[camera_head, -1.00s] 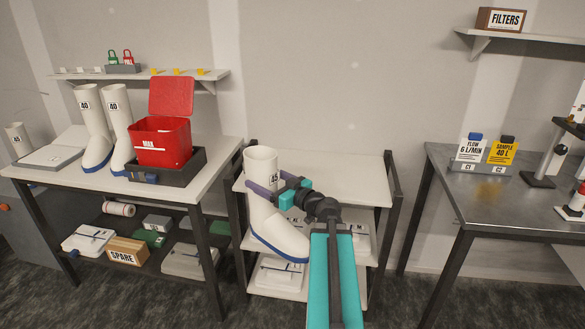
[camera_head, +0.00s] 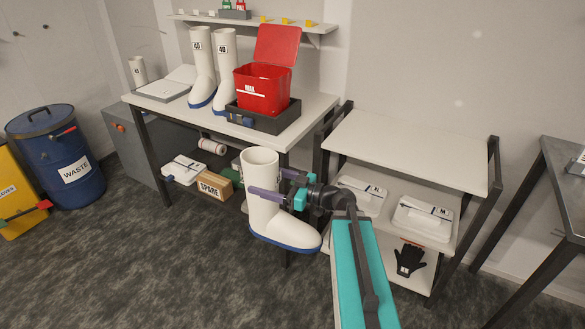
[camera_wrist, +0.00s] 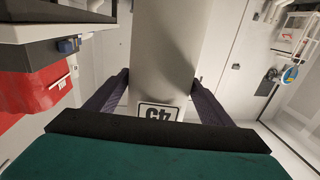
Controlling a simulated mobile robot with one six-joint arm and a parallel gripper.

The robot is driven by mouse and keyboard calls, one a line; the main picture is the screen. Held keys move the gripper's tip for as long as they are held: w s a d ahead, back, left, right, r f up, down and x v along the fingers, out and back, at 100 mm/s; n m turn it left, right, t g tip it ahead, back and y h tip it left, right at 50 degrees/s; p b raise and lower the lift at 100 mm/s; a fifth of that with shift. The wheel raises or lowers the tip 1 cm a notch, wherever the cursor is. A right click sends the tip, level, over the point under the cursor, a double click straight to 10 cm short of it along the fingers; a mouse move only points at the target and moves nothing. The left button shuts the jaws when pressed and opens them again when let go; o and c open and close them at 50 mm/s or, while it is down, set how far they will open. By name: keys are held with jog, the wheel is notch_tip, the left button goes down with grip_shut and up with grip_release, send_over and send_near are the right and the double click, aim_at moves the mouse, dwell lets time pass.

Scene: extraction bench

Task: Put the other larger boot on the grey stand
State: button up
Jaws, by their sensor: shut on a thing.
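My gripper (camera_head: 272,188) is shut on a tall white boot with a blue sole (camera_head: 264,217), its purple fingers on either side of the shaft. The boot hangs upright in the air in front of the benches, toe to the right. In the wrist view the shaft (camera_wrist: 165,50) fills the space between the fingers, with a 45 label upside down. Another white boot marked 45 (camera_head: 138,72) stands at the far left; its lower part is hidden behind a white tray. Below it is a grey cabinet (camera_head: 131,138); I cannot tell whether the boot rests on it.
Two boots marked 40 (camera_head: 203,68) stand on the left bench (camera_head: 322,103) beside a red bin (camera_head: 262,90) in a dark tray. A white-topped rack (camera_head: 410,150) is right of them. A blue waste drum (camera_head: 60,150) stands far left. The floor (camera_head: 130,250) in front is clear.

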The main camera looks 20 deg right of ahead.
aim_at(241, 197)
jog(key=a+g+y, duration=0.1)
jog(key=a, duration=0.2)
jog(key=s+a+f+n+g, duration=0.1)
jog(key=a, duration=0.2)
jog(key=a+f+n+y, duration=0.1)
jog(key=a, duration=0.1)
jog(key=shift+s+a+f+g+y, duration=0.1)
jog(key=shift+s+a+g+y, duration=0.2)
jog(key=shift+s+a+g, duration=0.1)
jog(key=shift+w, duration=0.1)
